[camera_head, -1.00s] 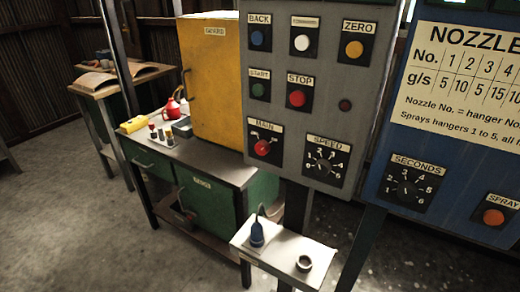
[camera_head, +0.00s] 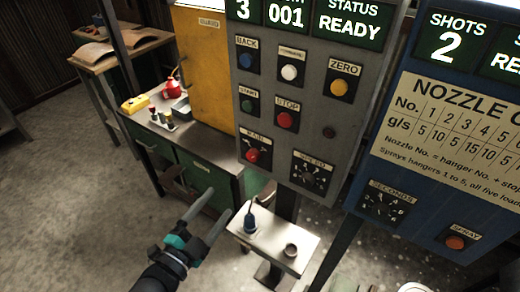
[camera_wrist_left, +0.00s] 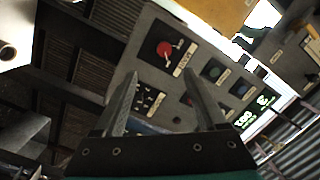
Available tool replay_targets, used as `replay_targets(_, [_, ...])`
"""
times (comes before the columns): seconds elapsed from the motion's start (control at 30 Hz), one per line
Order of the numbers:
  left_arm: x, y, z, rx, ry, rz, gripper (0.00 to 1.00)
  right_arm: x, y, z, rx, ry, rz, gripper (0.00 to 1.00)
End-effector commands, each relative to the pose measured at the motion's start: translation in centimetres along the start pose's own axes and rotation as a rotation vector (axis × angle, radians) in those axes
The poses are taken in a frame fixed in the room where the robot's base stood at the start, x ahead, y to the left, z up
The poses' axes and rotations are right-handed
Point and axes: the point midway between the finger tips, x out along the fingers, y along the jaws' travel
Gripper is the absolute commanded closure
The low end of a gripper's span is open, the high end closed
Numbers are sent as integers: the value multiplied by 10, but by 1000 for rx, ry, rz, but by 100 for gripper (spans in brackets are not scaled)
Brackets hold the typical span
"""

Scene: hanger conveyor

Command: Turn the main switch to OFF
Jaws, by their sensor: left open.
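The main switch (camera_head: 252,156) is a red rotary knob on a black plate labelled MAIN, at the lower left of the grey control panel (camera_head: 312,125). It also shows in the left wrist view (camera_wrist_left: 164,48), above and between the fingers. My left gripper (camera_head: 211,211) is open and empty in the head view, below and to the left of the switch, apart from it. Its two fingers show in the left wrist view (camera_wrist_left: 162,90), pointing towards the panel. The knob's exact pointer position is too small to read. My right gripper is not seen.
A small shelf (camera_head: 268,258) with a blue-handled tool (camera_head: 250,222) and a ring (camera_head: 291,250) stands under the panel, close to my left gripper. The SPEED dial (camera_head: 312,174) is right of the switch. A green bench (camera_head: 200,142) stands behind left.

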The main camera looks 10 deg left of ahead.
Motion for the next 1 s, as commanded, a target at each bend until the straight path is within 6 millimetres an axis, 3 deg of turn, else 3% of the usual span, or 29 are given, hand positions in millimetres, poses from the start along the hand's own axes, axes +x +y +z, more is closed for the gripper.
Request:
replay_targets(0.27, [17, -9, -7, 18, 20, -16, 26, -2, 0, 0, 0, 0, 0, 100])
replay_targets(1.0, [131, -10, -9, 14, 17, -14, 26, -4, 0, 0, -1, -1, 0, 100])
